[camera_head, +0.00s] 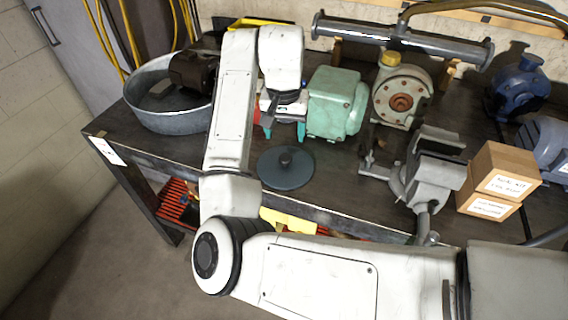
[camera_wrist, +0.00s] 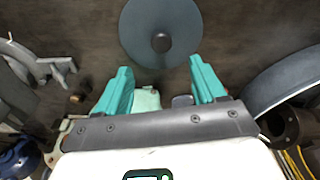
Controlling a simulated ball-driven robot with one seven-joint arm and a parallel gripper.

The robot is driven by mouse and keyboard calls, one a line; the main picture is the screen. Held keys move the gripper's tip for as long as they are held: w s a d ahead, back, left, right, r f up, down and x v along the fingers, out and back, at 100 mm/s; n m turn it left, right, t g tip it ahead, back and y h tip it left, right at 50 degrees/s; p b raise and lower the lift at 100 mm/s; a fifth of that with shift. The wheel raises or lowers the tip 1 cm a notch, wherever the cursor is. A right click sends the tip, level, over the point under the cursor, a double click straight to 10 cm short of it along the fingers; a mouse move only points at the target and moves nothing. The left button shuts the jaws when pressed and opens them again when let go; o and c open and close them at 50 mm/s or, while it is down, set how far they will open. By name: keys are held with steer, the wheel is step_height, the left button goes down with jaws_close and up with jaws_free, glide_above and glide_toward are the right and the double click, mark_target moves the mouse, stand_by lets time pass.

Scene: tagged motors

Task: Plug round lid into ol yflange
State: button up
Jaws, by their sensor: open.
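The round lid is a dark grey disc (camera_head: 278,178) with a central knob, lying flat on the workbench near its front edge. It also shows at the top of the wrist view (camera_wrist: 140,35). My gripper (camera_head: 283,131) is open and empty, behind the lid in the head view. In the wrist view its two teal fingers (camera_wrist: 160,68) are spread, with the lid beyond their tips. A pale green machine with a round cream flange (camera_head: 402,93) and brown centre stands at the back of the bench. I see no readable label that names the oily flange.
A green block-shaped motor (camera_head: 334,103) stands right of my gripper. A grey vise (camera_head: 432,165) and cardboard boxes (camera_head: 497,172) are farther right. A metal tub (camera_head: 172,121) holds a brown motor at left. Blue motors (camera_head: 520,85) stand far right. Bare bench surrounds the lid.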

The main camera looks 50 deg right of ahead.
glide_above(285, 156)
steer(key=s+a, duration=0.1)
steer(key=shift+f, duration=2.55)
steer(key=shift+p, duration=0.3)
steer(key=shift+w+d+f+p, duration=0.15)
steer(key=shift+f+p, duration=0.05)
steer(key=shift+f, duration=0.65)
steer(key=shift+w+d+f+p, duration=0.1)
steer(key=shift+f+p, duration=0.15)
steer(key=shift+f, duration=0.6)
steer(key=shift+w+d+f+p, duration=0.15)
steer(key=shift+f+p, duration=0.05)
steer(key=shift+f, duration=0.65)
steer(key=shift+c, duration=0.2)
steer(key=c, duration=1)
steer(key=shift+r, duration=0.1)
